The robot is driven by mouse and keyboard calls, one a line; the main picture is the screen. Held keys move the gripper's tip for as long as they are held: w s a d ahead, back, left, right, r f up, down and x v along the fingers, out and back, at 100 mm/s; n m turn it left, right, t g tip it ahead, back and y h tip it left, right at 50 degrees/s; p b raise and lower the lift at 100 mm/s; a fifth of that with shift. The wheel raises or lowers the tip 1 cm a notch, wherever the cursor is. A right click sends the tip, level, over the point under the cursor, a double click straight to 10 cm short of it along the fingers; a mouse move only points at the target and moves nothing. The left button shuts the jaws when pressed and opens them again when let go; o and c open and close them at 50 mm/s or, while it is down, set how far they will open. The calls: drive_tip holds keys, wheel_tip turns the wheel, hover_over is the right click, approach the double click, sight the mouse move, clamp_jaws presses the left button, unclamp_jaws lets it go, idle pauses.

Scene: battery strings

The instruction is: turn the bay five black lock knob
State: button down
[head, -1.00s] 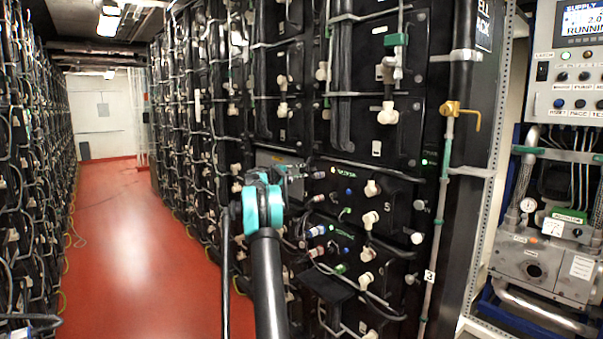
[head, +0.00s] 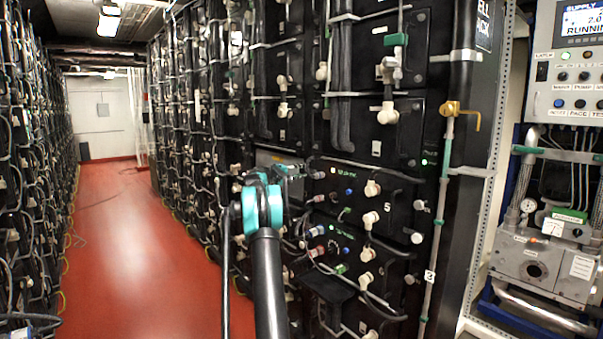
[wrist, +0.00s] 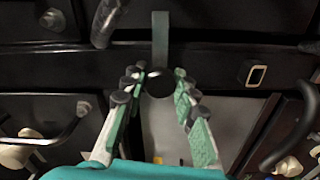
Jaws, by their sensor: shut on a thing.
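The black lock knob (wrist: 159,83) shows in the wrist view as a dark round end between my fingertips, below a grey-green vertical strip (wrist: 160,38). My gripper (wrist: 158,87) has green-padded fingers on both sides of the knob and is shut on it. The exact contact of the pads is hard to see. In the head view, my gripper (head: 290,172) is small and dark against the battery rack, beyond my teal wrist joint. The knob cannot be made out there.
The black battery rack (head: 377,178) has pale elbow fittings and hoses close around the gripper. A brass valve handle (head: 460,114) sticks out to the right. A pump unit (head: 545,265) stands far right. The red aisle floor (head: 125,240) is clear on the left.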

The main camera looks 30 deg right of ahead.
drive_tip(key=c, duration=1.2)
unclamp_jaws()
drive_tip(key=a, duration=1.2)
drive_tip(key=shift+s, duration=0.4)
